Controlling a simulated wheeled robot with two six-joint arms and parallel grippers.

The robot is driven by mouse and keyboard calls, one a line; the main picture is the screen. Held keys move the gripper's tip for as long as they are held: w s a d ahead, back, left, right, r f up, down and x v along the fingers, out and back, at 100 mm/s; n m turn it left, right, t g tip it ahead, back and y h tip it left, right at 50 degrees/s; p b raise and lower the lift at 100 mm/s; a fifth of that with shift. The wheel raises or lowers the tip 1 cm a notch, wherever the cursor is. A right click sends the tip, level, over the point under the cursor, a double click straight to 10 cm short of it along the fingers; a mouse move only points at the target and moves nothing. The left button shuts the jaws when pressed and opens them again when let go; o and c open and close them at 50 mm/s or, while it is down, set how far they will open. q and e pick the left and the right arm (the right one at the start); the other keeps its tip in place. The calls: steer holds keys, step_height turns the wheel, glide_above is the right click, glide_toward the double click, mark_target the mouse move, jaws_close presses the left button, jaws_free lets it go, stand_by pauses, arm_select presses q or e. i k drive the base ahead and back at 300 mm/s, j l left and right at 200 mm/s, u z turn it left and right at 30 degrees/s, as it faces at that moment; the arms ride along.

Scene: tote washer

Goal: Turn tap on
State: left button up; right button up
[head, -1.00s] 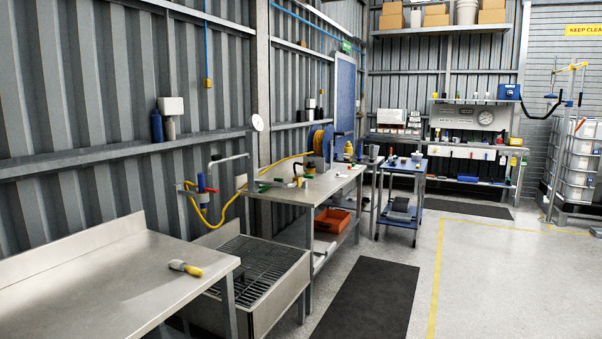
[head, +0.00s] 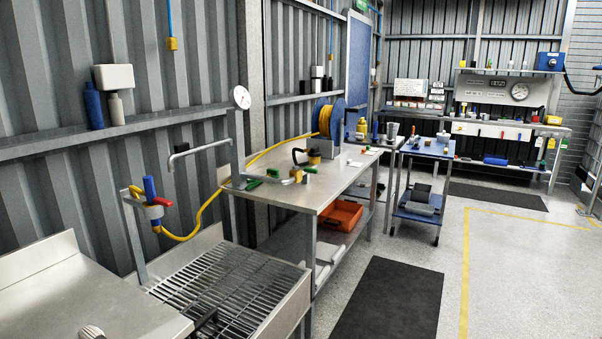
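A grey bent pipe spout (head: 200,149) on an upright pipe stands behind the wire-rack sink (head: 225,280), most likely the tap. A blue-handled fitting with a red part (head: 151,190) sits in a bracket left of it, with a yellow hose (head: 195,228) attached. Green pieces (head: 250,184) lie near the foot of the upright pipe; I cannot tell whether one is the tap's lever. No water shows at the spout. Neither of my grippers can be made out. A small dark shape at the sink's front edge is unclear.
A steel bench (head: 75,300) is at the lower left, with a pale ribbed object at its cut-off edge. A steel table (head: 330,185) right of the sink holds a hose reel (head: 333,118) and small parts. A black mat (head: 390,300) and clear floor lie to the right.

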mark_target(307, 169)
steer(key=i+l, duration=0.1)
steer(key=i, duration=0.4)
steer(key=i+l, duration=0.15)
steer(key=i, duration=0.4)
